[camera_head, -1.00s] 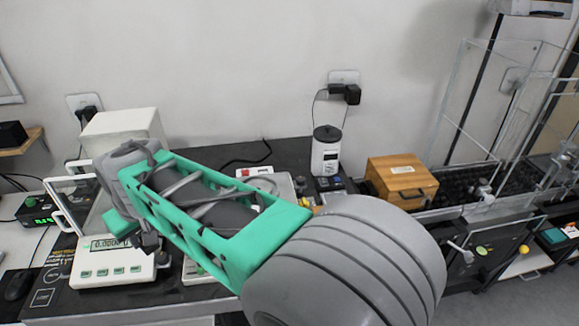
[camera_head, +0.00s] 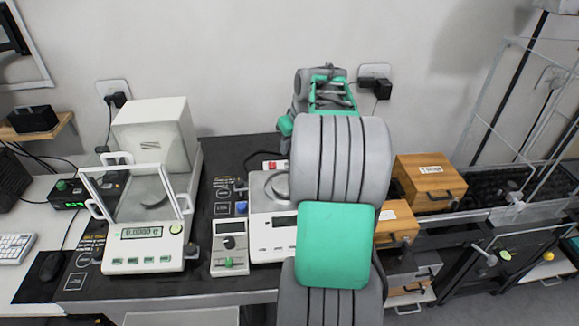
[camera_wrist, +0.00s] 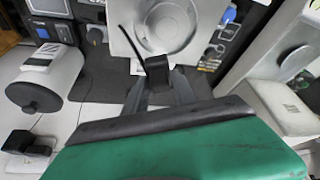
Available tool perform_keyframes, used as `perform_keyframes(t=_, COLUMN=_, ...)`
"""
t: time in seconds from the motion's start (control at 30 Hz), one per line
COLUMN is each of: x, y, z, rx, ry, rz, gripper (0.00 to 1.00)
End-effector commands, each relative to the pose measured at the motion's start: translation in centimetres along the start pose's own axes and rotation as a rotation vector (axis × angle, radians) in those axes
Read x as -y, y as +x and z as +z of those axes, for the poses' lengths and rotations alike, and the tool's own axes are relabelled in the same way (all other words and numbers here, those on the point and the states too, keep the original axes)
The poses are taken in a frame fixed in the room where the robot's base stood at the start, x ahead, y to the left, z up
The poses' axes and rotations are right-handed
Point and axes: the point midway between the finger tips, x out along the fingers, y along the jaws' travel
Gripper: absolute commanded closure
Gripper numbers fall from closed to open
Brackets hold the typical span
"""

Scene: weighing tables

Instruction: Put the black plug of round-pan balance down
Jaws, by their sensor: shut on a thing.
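In the wrist view my gripper (camera_wrist: 158,82) is shut on the black plug (camera_wrist: 155,68), a small dark block with a thin black cable rising up and left from it. The balance's round pan (camera_wrist: 165,28) is at the top of that view. In the head view the round-pan balance (camera_head: 262,225) stands mid-table, its right side hidden by my arm. The plug and my fingertips are hidden there.
A glass-fronted balance (camera_head: 150,240) stands left, and a small white device (camera_head: 230,245) stands between the balances. A wooden box (camera_head: 428,180) is at the right. A white cylindrical device (camera_wrist: 50,72) and a wall plug (camera_wrist: 28,142) lie left in the wrist view.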

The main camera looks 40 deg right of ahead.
Motion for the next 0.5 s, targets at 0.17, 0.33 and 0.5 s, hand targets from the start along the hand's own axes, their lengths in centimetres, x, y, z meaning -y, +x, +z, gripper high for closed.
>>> perform_keyframes(t=0.17, x=-6.6, y=-0.1, z=1.8, rx=-0.005, ry=0.028, rz=0.012, gripper=1.0)
perform_keyframes(t=0.33, x=-8.2, y=0.2, z=2.1, rx=-0.007, ry=0.028, rz=0.014, gripper=1.0)
perform_keyframes(t=0.5, x=-7.7, y=2.2, z=0.0, rx=-0.004, ry=0.027, rz=0.011, gripper=1.0)
